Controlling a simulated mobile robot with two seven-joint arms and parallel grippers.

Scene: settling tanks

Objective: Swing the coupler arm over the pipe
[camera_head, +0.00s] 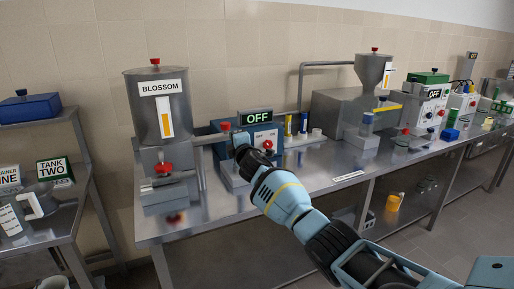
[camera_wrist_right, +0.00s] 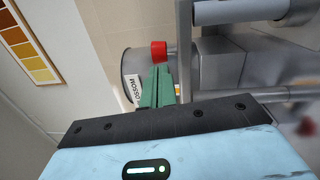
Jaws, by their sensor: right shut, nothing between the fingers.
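A steel tank labelled BLOSSOM (camera_head: 181,111) stands on the bench at the left of the head view. A grey horizontal pipe (camera_head: 207,138) runs right from it, with a red knob (camera_head: 225,127) near its end. I cannot tell which part is the coupler arm. My right gripper reaches the pipe's right end in the head view; its fingertips are hidden there. In the right wrist view its green fingers (camera_wrist_right: 158,86) are shut and empty, just below a red knob (camera_wrist_right: 158,51) in the picture. Whether they touch it I cannot tell. My left gripper is in neither view.
A blue box with an OFF display (camera_head: 255,116) stands close behind my right gripper. A second machine with a hopper (camera_head: 373,70) stands further right. A side table with a jug (camera_head: 38,203) is at left.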

